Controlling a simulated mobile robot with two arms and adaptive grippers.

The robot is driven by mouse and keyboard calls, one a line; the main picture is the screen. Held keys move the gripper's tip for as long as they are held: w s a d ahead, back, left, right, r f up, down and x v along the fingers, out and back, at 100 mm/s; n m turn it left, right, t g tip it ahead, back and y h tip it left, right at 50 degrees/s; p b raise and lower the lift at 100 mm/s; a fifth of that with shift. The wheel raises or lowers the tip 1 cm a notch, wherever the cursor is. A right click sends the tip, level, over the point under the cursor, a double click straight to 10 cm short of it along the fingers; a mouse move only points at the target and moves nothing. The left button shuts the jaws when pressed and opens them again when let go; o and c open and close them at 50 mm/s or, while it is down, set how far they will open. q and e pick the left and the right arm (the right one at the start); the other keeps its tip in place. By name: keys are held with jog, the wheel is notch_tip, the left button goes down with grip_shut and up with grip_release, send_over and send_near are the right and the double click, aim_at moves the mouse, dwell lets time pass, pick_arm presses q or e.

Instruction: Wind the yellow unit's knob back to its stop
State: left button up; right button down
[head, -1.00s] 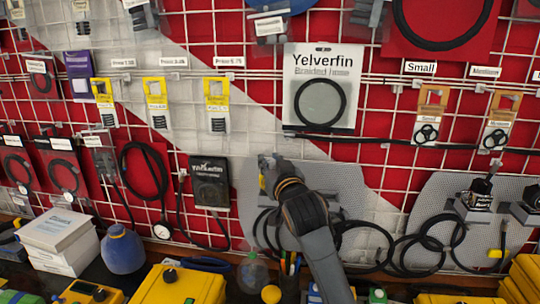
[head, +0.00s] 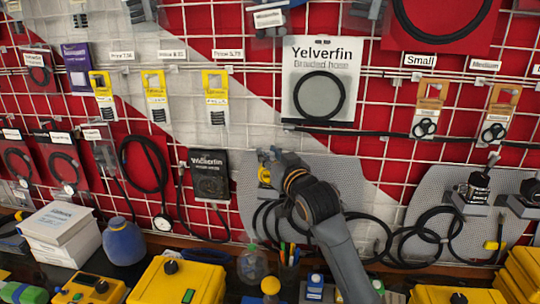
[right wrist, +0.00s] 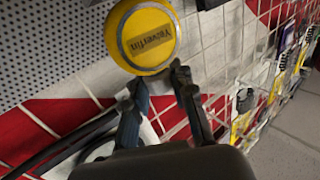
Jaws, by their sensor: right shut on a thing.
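The yellow unit (right wrist: 148,36) shows in the right wrist view as a round yellow body with a Yelverfin label. In the head view it is a small yellow patch (head: 264,174) on the grey perforated panel, partly behind my arm. My right gripper (right wrist: 157,88) has its fingertips at the lower edge of the round body, shut on the unit's knob. The knob is mostly hidden between the fingers, so its turn position cannot be read. The right gripper also shows in the head view (head: 268,160). My left gripper is not in view.
Black hoses (head: 440,230) hang in loops on the panels to the right of my arm. Below are a blue jar (head: 123,242), a clear bottle (head: 252,265) and yellow cases (head: 180,284).

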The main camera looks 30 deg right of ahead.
dwell(0.4)
jog(key=c, duration=1.1)
grip_release()
jog(key=s, duration=0.8)
jog(key=s+a, duration=0.1)
jog(key=s, duration=0.3)
